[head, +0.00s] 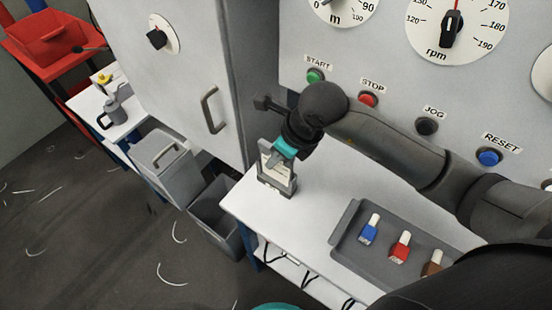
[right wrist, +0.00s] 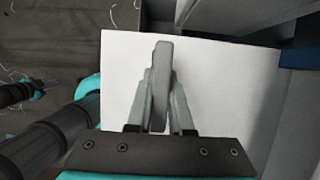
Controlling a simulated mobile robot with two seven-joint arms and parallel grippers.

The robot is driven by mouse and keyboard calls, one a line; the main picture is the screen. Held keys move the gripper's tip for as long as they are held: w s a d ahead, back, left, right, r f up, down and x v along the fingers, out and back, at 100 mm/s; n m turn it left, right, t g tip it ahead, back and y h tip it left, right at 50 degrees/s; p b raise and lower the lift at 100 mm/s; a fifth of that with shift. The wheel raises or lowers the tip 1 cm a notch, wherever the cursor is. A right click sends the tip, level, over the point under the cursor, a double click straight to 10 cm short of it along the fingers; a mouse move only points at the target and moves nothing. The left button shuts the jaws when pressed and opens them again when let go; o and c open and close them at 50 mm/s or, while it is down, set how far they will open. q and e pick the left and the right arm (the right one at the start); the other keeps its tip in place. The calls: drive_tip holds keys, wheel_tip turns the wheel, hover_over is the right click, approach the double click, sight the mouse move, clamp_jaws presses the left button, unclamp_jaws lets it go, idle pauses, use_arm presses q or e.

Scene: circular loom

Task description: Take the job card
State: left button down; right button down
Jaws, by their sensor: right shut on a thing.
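The job card (head: 275,167) looks like a pale card in a dark grey frame. It stands upright at the left end of the white bench (head: 305,207). My right gripper (head: 283,153) comes from above and is shut on its upper part. In the right wrist view the card (right wrist: 160,85) shows as a narrow grey slab, edge-on between the two fingers. I cannot tell whether its foot touches the bench. My left gripper is out of the head view; a small dark and teal part (right wrist: 33,88) at the left of the right wrist view may be it.
A grey tray (head: 345,240) with blue, red and brown labelled pieces lies on the bench to the right. Behind is a panel with START (head: 315,76), STOP (head: 368,100), JOG and RESET buttons. A cabinet handle (head: 212,110) and grey bins (head: 168,165) are left.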

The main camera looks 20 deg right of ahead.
drive_tip(key=shift+r, duration=0.15)
drive_tip(key=shift+r+p, duration=0.45)
wheel_tip(320, 180, up, 7)
drive_tip(key=p, duration=0.4)
drive_tip(key=shift+f+p, duration=0.2)
drive_tip(key=shift+p, duration=0.2)
drive_tip(key=shift+f, duration=0.1)
